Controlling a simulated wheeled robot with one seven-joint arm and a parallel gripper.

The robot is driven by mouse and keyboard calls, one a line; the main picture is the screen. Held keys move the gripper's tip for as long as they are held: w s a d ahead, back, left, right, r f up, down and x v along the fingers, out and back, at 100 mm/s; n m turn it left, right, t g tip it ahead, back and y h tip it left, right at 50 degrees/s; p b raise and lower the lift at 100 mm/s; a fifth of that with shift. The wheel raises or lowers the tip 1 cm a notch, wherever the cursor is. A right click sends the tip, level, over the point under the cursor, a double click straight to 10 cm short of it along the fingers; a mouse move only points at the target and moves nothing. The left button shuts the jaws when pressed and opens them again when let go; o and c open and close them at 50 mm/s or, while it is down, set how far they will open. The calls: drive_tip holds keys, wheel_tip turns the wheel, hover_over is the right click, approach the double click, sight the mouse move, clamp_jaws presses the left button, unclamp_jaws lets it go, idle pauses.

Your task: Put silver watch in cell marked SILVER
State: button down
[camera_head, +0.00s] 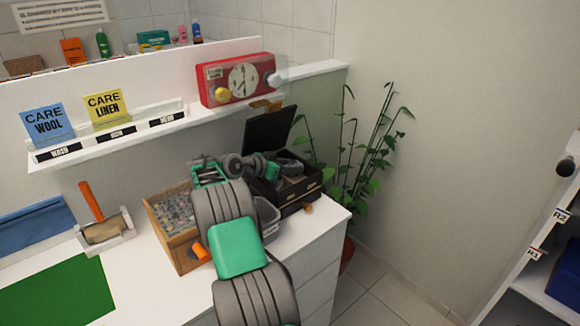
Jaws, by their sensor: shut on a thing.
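A black box (315,186) with its lid (268,131) raised stands at the right end of the white counter. My gripper (299,166) is over the open box, reaching in from the left. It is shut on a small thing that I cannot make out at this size. I cannot tell the silver watch apart in this view. The box's inner cells are partly hidden by my gripper, and no SILVER mark can be read. My arm crosses the counter in front of the box.
A wooden crate of small pieces (168,224) and a grey container (268,215) are close beside my arm. A red clock box (238,80) sits on the ledge behind. A plant (372,150) stands right of the counter. The green mat (60,295) is bare.

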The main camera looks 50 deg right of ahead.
drive_tip(key=shift+f, duration=0.4)
drive_tip(key=c, duration=0.8)
unclamp_jaws()
drive_tip(key=shift+d, duration=0.1)
drive_tip(key=b+v, duration=0.1)
drive_tip(key=v, duration=0.6)
drive_tip(key=shift+a+r, duration=0.15)
drive_tip(key=shift+a, duration=0.15)
